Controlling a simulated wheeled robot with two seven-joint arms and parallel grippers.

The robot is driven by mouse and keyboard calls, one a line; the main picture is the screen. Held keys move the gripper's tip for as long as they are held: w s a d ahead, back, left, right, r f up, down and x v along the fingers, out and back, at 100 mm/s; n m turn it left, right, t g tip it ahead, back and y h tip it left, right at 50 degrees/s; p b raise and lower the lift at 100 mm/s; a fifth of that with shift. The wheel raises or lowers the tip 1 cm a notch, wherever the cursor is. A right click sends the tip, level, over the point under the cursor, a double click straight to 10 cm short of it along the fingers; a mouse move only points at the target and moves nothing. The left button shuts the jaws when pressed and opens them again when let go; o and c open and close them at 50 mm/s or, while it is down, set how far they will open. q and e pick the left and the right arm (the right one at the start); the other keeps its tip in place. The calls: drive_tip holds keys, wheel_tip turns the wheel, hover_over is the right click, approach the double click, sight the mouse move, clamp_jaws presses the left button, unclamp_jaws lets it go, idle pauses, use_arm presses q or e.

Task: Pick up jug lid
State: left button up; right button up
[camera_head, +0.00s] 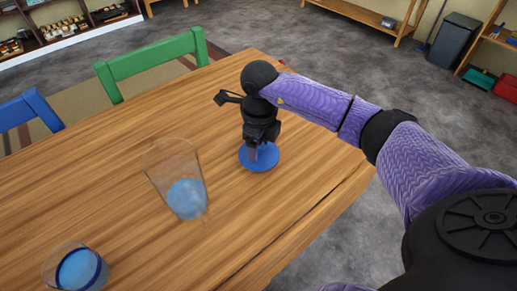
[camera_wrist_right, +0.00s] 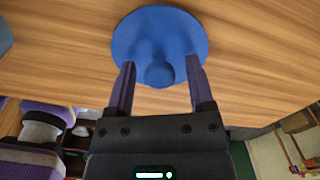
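The jug lid (camera_head: 260,158) is a round blue disc lying on the wooden table near its right edge. In the right wrist view the lid (camera_wrist_right: 160,35) shows a knob at its near side. My right gripper (camera_head: 254,152) points down at the lid from above. In the wrist view its two fingers (camera_wrist_right: 160,82) are apart, one on each side of the knob, with gaps visible between them and it. A clear jug (camera_head: 175,175) with blue at its bottom stands left of the lid. My left gripper is not in view.
A clear cup (camera_head: 77,268) with blue inside stands at the front left of the table (camera_head: 120,130). A green chair (camera_head: 155,62) and a blue chair (camera_head: 28,113) stand along the far side. The tabletop between jug and lid is clear.

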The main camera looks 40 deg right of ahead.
drive_tip(key=c, duration=0.7)
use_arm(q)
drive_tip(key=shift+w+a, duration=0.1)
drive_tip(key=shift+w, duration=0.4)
use_arm(e)
clamp_jaws()
